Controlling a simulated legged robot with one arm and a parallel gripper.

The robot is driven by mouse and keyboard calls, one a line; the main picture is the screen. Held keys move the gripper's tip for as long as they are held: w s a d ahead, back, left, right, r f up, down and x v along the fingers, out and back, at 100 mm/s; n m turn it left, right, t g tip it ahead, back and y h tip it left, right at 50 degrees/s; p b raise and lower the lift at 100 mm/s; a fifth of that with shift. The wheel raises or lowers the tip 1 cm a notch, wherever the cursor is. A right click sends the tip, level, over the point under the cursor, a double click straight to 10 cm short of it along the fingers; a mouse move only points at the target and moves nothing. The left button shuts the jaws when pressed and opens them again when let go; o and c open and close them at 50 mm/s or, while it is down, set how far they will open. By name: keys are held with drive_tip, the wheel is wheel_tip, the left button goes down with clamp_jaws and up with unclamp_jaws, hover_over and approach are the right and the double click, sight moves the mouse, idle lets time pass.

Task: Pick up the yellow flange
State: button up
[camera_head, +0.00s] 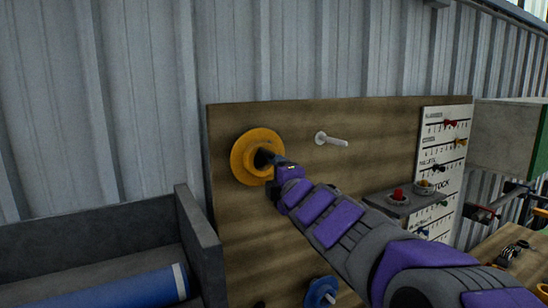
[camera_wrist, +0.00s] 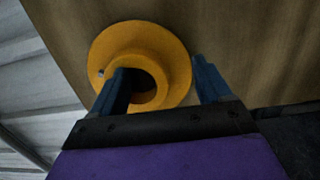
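The yellow flange (camera_head: 244,158) is a round disc with a raised hub and a dark central hole. It hangs at the upper left of the upright wooden board. In the wrist view the flange (camera_wrist: 135,38) fills the upper middle. My gripper (camera_head: 270,160) is at its right side in the head view. In the wrist view my gripper (camera_wrist: 161,66) has its two blue fingers well apart. The left finger overlaps the hub and hole; the right finger is just beyond the right rim. Contact cannot be told. My gripper hides part of the flange.
The wooden board (camera_head: 375,140) carries an empty white peg (camera_head: 331,139), a blue flange (camera_head: 321,291) low down and a small grey shelf (camera_head: 403,203). A grey bin (camera_head: 203,240) with a blue roll (camera_head: 135,288) stands at left. A white label panel (camera_head: 441,165) is at right.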

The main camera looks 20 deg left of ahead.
sight(262, 178)
drive_tip(key=a, duration=0.1)
drive_tip(key=a+f, duration=0.1)
drive_tip(key=w+a, duration=0.1)
drive_tip(key=shift+a+f, duration=0.15)
drive_tip(key=shift+a, duration=0.15)
drive_tip(key=shift+c, duration=1.1)
drive_tip(key=shift+s+a, duration=0.2)
drive_tip(key=shift+a, duration=0.2)
drive_tip(key=shift+c, duration=1.6)
drive_tip(key=shift+d, duration=0.25)
drive_tip(key=c, duration=0.3)
drive_tip(key=shift+s+d, duration=0.1)
drive_tip(key=shift+d, duration=0.2)
drive_tip(key=shift+c, duration=1.4)
clamp_jaws()
drive_tip(key=shift+r, duration=0.2)
